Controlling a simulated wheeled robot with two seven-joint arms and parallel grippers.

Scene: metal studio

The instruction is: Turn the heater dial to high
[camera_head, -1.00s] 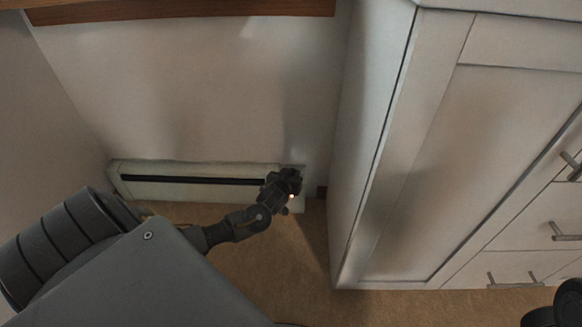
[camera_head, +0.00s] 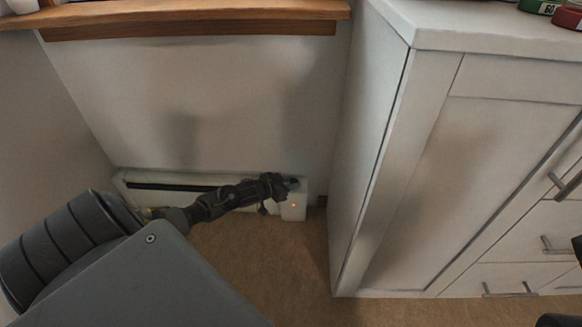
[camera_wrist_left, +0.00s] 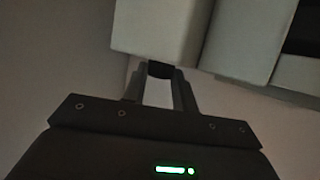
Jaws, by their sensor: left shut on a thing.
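The white heater (camera_head: 298,212) runs low along the back wall with a long dark slot. My left gripper (camera_head: 289,184) is at the top of that right end. In the left wrist view, its two fingers (camera_wrist_left: 160,82) are shut on a small dark dial (camera_wrist_left: 160,70) at the edge of the pale heater casing (camera_wrist_left: 158,30). The dial's markings and setting cannot be read. My right gripper cannot be made out; only cropped dark parts show at the right edge of the head view.
A white cabinet (camera_head: 455,190) with metal handles stands right of the heater, a narrow gap between them. A wooden ledge (camera_head: 190,22) crosses the wall above. Green (camera_head: 540,6) and red (camera_head: 568,17) round items sit on the cabinet top. The brown floor (camera_head: 265,260) is clear.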

